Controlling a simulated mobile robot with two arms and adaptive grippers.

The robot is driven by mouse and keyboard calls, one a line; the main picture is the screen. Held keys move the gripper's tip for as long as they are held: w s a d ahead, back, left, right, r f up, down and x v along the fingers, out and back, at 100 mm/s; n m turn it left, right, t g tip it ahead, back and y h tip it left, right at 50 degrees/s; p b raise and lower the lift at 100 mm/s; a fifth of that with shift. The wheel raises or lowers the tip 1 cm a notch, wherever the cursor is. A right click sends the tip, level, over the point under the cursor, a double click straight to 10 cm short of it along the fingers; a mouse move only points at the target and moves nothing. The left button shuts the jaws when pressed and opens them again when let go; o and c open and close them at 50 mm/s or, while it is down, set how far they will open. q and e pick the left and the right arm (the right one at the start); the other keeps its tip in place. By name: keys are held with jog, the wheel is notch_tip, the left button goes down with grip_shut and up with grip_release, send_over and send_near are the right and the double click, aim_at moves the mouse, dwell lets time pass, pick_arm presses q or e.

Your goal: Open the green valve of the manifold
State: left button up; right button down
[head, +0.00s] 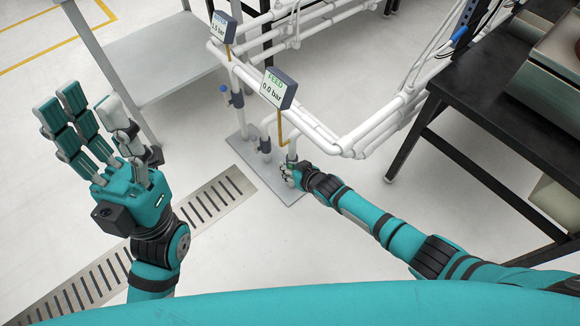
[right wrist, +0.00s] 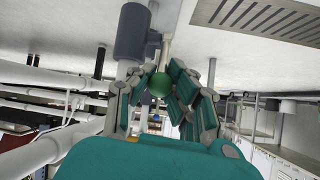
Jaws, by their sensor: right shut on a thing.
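The manifold of white pipes (head: 318,139) rises from a grey floor plate (head: 245,150) in the middle of the head view. My right gripper (head: 291,172) is down at a lower pipe of it, fingers closed around the valve. In the right wrist view the green valve's round knob (right wrist: 159,85) sits between the curled fingers of my right gripper (right wrist: 165,95). In the head view the fingers mostly hide the knob. A display marked FEED (head: 277,90) above reads 0.0 bar. My left gripper (head: 85,115) is open and empty, fingers up, away from the manifold.
A second display (head: 222,27) stands further back; its text is partly unreadable. A black table (head: 480,120) is at the right, a grey shelf (head: 155,60) at the back left. A floor drain grate (head: 212,198) runs between my arms. The floor around is clear.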

jog(key=shift+s+f, duration=0.15)
jog(key=c, duration=1.1)
grip_release()
jog(key=shift+c, duration=0.2)
jog(key=shift+d+r, duration=0.1)
jog(key=shift+r, duration=0.1)
jog(key=v, duration=1.1)
jog(key=shift+s+r, duration=0.15)
jog(key=shift+s, duration=0.2)
jog(key=shift+d, duration=0.15)
